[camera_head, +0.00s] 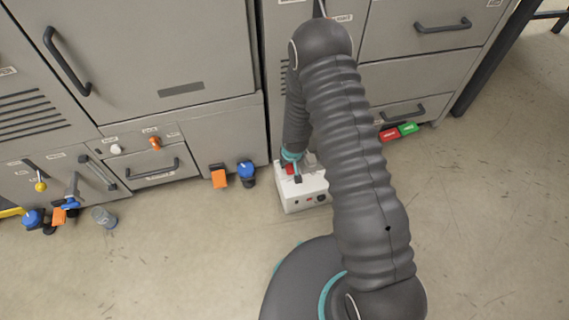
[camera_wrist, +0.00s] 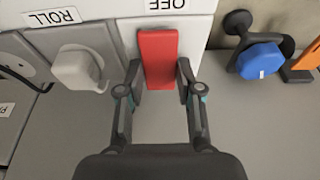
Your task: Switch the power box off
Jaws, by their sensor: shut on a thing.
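The power box (camera_head: 306,193) is a small white box standing on the floor against the grey cabinets, partly hidden by my arm. Its red switch lever (camera_wrist: 158,60) shows in the middle of the wrist view, under a label that reads OFF upside down. The lever also shows in part in the head view (camera_head: 289,169). My gripper (camera_wrist: 159,80) has one finger on each side of the lever, shut on it. In the head view my gripper (camera_head: 292,160) points down at the box top and hides part of it.
A pale knob (camera_wrist: 80,70) beside a ROLL label sits left of the lever in the wrist view. A blue knob (camera_head: 246,172) and an orange piece (camera_head: 219,177) stand left of the box. Red (camera_head: 389,134) and green (camera_head: 408,128) tags lie right. Open floor (camera_head: 180,260) is in front.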

